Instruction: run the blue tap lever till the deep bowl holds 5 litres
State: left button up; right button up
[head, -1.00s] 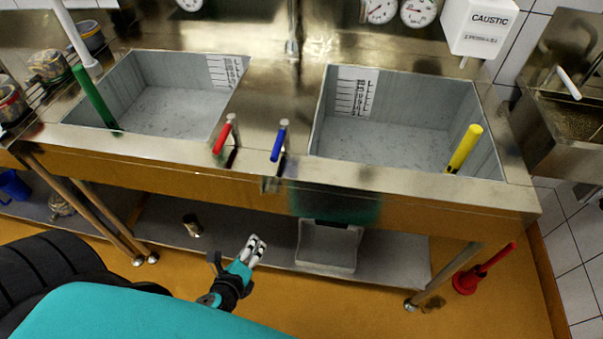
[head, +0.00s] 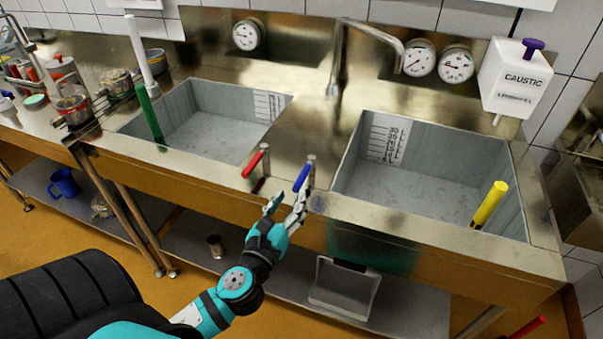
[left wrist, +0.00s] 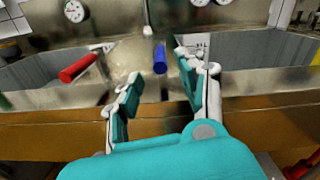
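The blue tap lever (head: 302,178) stands at the sink's front rim, between the two bowls; it also shows in the left wrist view (left wrist: 160,58). My left gripper (head: 287,200) is open and empty, just in front of and below the lever. In the left wrist view the lever shows between its parted fingers (left wrist: 158,75), apart from them. The right bowl (head: 400,190) has a litre scale (head: 386,138) on its back wall, and the left bowl (head: 205,135) has one too. I see no water in either; which is the deep bowl is unclear. My right gripper is out of view.
A red lever (head: 255,164) stands just left of the blue one. A curved spout (head: 372,30) rises behind and points right. A yellow handle (head: 489,205) leans in the right bowl, a green one (head: 150,113) in the left. A caustic dispenser (head: 515,80) hangs at right.

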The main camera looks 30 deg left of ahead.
aim_at(309, 164)
pick_arm(q)
jog(key=p+x, duration=0.1)
jog(key=x, duration=0.6)
jog(key=shift+w, duration=0.25)
jog(key=shift+c, duration=0.5)
grip_shut()
